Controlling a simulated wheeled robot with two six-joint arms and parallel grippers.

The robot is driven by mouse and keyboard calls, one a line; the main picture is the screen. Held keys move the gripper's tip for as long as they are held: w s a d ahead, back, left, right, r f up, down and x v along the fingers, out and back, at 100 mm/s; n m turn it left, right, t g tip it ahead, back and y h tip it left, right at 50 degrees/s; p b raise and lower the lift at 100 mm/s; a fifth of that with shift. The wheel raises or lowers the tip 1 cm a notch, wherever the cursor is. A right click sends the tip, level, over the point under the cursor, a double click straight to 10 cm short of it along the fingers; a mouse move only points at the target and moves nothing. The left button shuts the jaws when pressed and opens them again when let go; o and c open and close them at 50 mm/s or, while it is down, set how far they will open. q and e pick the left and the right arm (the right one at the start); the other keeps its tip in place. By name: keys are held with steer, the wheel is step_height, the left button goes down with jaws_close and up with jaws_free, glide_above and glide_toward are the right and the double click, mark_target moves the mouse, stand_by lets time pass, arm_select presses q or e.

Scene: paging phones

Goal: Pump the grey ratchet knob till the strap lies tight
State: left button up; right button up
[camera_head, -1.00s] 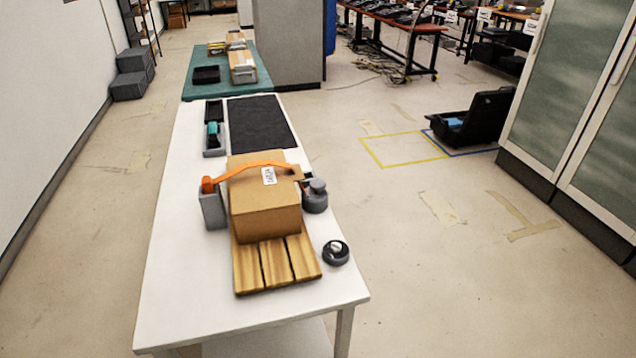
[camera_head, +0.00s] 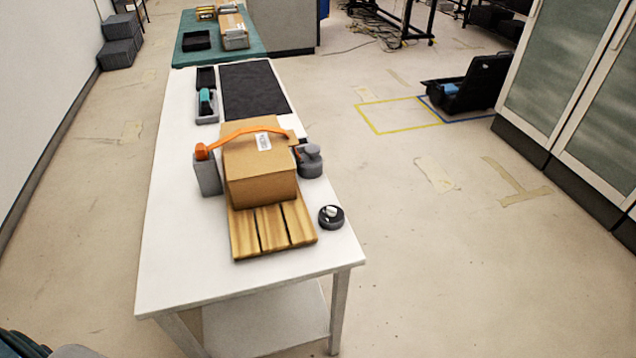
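The grey ratchet knob (camera_head: 309,158) stands at the right side of a cardboard box (camera_head: 258,172) on the white table. An orange strap (camera_head: 240,131) runs from an orange-topped grey post (camera_head: 207,172) at the left, over the box, to the ratchet side. The strap arches above the box top rather than lying flat. The box has a white label and sits on a slatted wooden pallet (camera_head: 271,232). Neither of my grippers shows; a dark part of mine is at the bottom left corner.
The white table (camera_head: 180,275) has bare room at its front and left. A round black dish (camera_head: 331,217) with a pale item lies right of the pallet. A black mat (camera_head: 255,90) and a grey holder (camera_head: 207,107) with a teal-topped item are behind. Floor is open around the table.

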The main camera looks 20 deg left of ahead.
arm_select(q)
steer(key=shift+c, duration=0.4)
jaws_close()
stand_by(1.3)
